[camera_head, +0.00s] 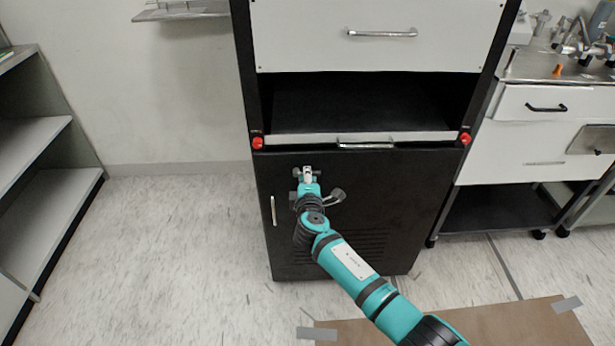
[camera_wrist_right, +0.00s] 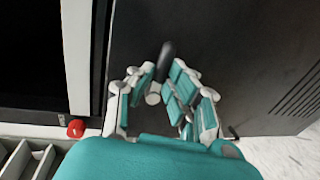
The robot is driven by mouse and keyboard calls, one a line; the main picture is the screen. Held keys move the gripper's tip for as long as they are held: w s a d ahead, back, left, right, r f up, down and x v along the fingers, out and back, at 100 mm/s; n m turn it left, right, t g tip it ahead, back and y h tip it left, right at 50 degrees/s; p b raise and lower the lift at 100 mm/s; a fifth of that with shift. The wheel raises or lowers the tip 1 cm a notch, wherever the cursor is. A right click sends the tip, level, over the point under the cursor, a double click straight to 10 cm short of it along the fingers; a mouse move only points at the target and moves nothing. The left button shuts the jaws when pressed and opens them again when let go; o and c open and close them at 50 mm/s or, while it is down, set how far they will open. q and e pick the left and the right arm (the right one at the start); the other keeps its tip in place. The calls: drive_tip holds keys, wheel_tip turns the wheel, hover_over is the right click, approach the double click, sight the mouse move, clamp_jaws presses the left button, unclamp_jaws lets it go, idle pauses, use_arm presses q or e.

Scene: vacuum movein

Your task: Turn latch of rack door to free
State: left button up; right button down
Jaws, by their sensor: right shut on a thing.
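The rack door (camera_head: 390,215) is a black panel in the lower part of the rack and looks closed. It has a pale vertical handle (camera_head: 273,210) near its left edge. My right gripper (camera_head: 308,175) is at the upper left of the door, and the arm covers part of the panel. In the right wrist view the gripper (camera_wrist_right: 158,92) is shut on the latch, a dark lever (camera_wrist_right: 166,54) with a pale round end between the fingers. The latch is mostly hidden by the gripper in the head view. My left gripper is not in view.
A drawer with a silver handle (camera_head: 381,32) and an open bay are above the door. Red knobs (camera_head: 257,143) (camera_head: 465,139) sit at the bay's lower corners. A grey shelf (camera_head: 45,150) stands left, a white cabinet (camera_head: 540,125) right. The floor left of the rack is clear.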

drive_tip(key=c, duration=1.3)
unclamp_jaws()
drive_tip(key=s, duration=0.4)
drive_tip(key=s+r, duration=0.1)
drive_tip(key=s, duration=0.3)
drive_tip(key=s+r, duration=0.1)
drive_tip(key=s, duration=0.2)
drive_tip(key=shift+s+r, duration=0.15)
drive_tip(key=shift+s, duration=0.25)
